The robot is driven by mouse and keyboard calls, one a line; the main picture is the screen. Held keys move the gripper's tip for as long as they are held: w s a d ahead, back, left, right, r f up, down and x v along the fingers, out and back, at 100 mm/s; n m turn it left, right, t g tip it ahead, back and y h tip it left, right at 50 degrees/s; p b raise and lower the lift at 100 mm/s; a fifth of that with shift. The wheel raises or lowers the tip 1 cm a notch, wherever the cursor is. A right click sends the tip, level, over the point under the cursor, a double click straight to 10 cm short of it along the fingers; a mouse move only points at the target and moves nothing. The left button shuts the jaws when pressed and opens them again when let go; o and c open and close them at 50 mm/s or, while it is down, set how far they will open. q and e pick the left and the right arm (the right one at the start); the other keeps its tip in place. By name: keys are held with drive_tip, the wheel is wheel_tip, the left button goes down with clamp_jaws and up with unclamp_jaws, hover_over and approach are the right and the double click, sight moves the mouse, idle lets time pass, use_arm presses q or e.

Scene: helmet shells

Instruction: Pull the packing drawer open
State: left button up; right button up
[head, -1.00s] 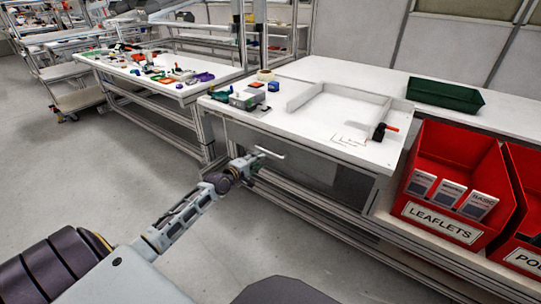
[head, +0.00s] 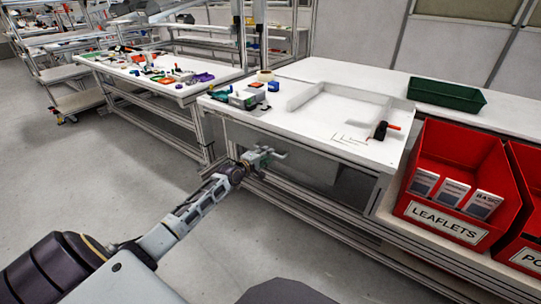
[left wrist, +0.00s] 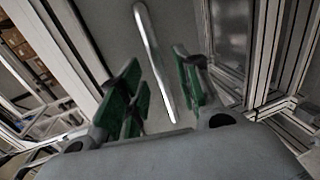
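The packing drawer's grey front (left wrist: 105,22) fills the upper middle of the left wrist view. It also shows under the white bench top in the head view (head: 240,134). Its silver bar handle (left wrist: 154,50) runs lengthwise between my left gripper's fingers in the left wrist view. My left gripper (left wrist: 160,80) is open, with one green-padded finger on each side of the handle. I see a gap on both sides and cannot tell any contact. In the head view my left gripper (head: 265,157) is in front of the drawer and hides part of it. My right gripper is not in view.
The bench top (head: 300,125) carries a white tray frame, a green bin (head: 445,95) and small tools. A red leaflets bin (head: 460,170) stands at the right. Metal rails run below the drawer. The grey floor (head: 130,200) at left is clear.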

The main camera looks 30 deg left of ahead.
use_arm(q)
drive_tip(key=b+x, duration=0.1)
drive_tip(key=x, duration=0.2)
drive_tip(key=shift+w, duration=0.2)
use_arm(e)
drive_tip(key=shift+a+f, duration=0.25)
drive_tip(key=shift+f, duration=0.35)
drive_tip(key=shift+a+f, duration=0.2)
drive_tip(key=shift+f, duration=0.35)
use_arm(q)
drive_tip(key=shift+c, duration=0.2)
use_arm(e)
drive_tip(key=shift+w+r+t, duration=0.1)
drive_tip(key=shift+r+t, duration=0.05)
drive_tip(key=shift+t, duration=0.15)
use_arm(q)
clamp_jaws()
